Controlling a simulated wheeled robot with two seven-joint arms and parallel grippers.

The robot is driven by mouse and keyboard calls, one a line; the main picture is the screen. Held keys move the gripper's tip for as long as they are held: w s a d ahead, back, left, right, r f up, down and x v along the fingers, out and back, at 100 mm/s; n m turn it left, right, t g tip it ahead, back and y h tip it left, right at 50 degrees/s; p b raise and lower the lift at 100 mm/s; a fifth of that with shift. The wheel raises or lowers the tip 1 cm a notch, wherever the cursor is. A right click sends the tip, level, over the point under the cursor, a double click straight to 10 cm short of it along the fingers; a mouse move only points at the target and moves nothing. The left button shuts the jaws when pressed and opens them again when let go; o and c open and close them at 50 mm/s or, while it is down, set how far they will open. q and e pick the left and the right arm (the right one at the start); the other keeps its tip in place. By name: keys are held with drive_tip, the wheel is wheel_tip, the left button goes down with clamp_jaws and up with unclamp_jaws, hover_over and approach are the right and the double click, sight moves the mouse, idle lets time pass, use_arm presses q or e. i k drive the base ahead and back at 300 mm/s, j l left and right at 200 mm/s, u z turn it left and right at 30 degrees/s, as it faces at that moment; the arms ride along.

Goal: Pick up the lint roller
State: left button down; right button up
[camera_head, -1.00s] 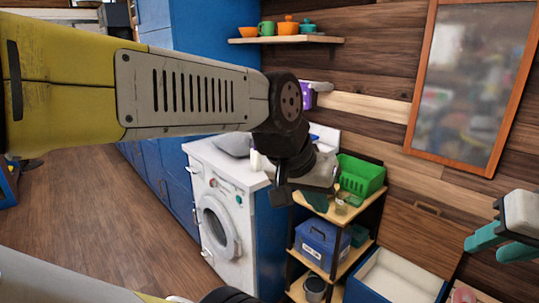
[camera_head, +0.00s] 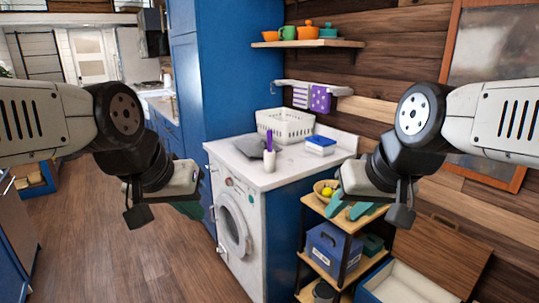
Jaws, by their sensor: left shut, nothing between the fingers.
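A lint roller (camera_head: 269,155) with a purple handle and a white roll stands upright on the white top of the washing machine, near its front edge. My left gripper (camera_head: 190,209) is shut and empty, in front of the blue cabinets, left of the washer and below the roller's height in the picture. My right gripper (camera_head: 350,208) has its teal fingers apart and empty, over the shelf rack right of the washer. Both grippers are apart from the roller.
A white basket (camera_head: 284,126) and a blue-and-white box (camera_head: 320,146) stand behind the roller on the washer top (camera_head: 240,162). A wooden shelf rack (camera_head: 343,222) holds a fruit bowl (camera_head: 323,190) and a blue toolbox (camera_head: 325,247).

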sight(270, 154)
drive_tip(key=z, duration=4.2)
drive_tip(key=u, duration=4)
drive_tip(key=i+u, duration=0.1)
drive_tip(key=i, duration=0.15)
drive_tip(key=i+j+z, duration=0.25)
drive_tip(key=i, duration=0.3)
drive_tip(key=i+j+z, duration=0.2)
drive_tip(key=i, duration=0.3)
